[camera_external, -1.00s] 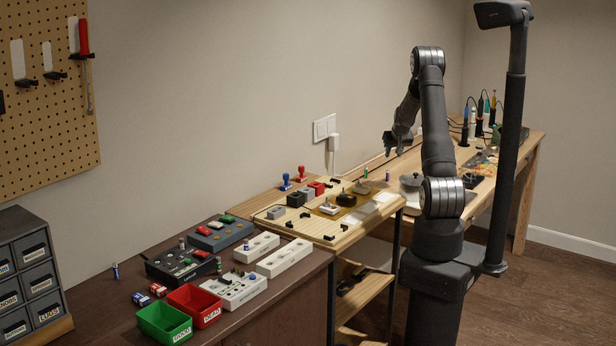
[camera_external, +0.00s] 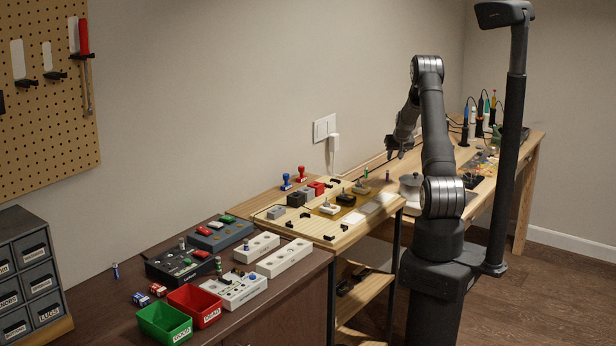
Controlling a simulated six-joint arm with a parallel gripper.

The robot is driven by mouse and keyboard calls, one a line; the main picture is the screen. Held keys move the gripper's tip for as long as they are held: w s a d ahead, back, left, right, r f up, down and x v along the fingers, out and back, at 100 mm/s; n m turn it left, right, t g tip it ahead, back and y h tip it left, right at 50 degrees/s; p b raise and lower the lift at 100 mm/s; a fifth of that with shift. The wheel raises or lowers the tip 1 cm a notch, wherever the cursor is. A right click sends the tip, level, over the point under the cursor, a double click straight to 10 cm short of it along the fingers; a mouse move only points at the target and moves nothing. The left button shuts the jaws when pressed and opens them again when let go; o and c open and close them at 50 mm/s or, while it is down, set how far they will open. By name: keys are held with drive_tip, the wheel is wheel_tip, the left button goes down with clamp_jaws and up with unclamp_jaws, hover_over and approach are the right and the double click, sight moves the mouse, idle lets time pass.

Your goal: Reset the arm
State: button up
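My gripper (camera_external: 392,154) hangs from my raised arm, above the wooden bench and to the right of the wall outlet. It points down and to the left. It is small and dark here, and I cannot tell whether its fingers are apart. Nothing clearly shows between them.
Soldering tools (camera_external: 480,118) stand at the back right.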

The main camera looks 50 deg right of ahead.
drive_tip(key=s+d+r, duration=0.2)
drive_tip(key=s+r, duration=0.4)
drive_tip(key=s, duration=0.3)
drive_tip(key=w+a+r+n+t+y, duration=0.1)
drive_tip(key=w+a+n, duration=0.1)
drive_tip(key=w+a, duration=0.3)
drive_tip(key=w+a+r+n+y, duration=0.1)
drive_tip(key=w+a+n, duration=0.15)
drive_tip(key=a, duration=0.55)
drive_tip(key=w+a+r+n+y, duration=0.1)
drive_tip(key=a+n, duration=0.5)
drive_tip(key=a, duration=1.2)
drive_tip(key=w+a+r+n+y, duration=0.2)
drive_tip(key=a+r+n+y, duration=0.2)
drive_tip(key=a, duration=1.4)
drive_tip(key=shift+n+y, duration=0.9)
drive_tip(key=shift+n, duration=0.25)
drive_tip(key=shift+r, duration=0.1)
